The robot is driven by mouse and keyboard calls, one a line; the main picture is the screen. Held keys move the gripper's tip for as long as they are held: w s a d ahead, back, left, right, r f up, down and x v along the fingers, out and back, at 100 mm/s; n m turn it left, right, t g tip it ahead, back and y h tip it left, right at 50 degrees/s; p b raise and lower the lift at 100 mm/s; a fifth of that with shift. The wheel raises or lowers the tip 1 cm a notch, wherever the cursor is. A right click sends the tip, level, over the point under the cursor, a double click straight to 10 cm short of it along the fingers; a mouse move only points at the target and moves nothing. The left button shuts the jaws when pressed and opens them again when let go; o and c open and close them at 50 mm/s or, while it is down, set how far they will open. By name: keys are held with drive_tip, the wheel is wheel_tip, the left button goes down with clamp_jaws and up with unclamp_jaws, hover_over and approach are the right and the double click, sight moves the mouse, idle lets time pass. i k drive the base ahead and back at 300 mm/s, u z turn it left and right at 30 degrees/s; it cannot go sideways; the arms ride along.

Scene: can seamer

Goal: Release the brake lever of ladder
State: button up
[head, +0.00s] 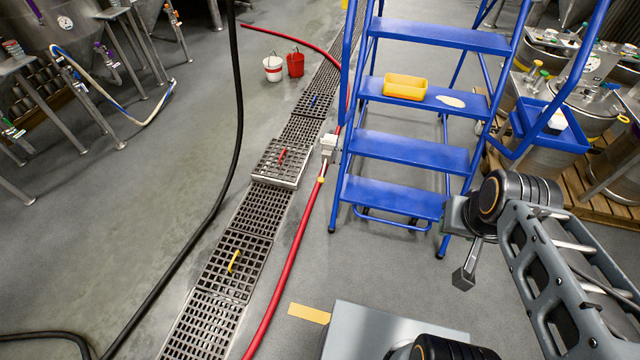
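A blue rolling ladder (408,151) with several flat steps stands in the upper middle of the head view. A small white-grey fitting (329,145) sits by its left front leg, beside the red hose; I cannot tell whether it is part of the ladder. I cannot make out a brake lever clearly. My gripper (464,277) hangs just right of the ladder's right front foot and looks apart from it. Its fingers are too small and turned away to show whether they are open.
A yellow tray (405,87) and a pale patch (451,101) are on one step. A red hose (296,245) and drain grates (262,209) run left of the ladder. Steel vessels (585,103) stand on a pallet at right. Grey floor between is clear.

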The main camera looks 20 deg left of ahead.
sight(321, 179)
drive_tip(key=z, duration=0.6)
drive_tip(key=i, duration=1.25)
drive_tip(key=u, duration=2.8)
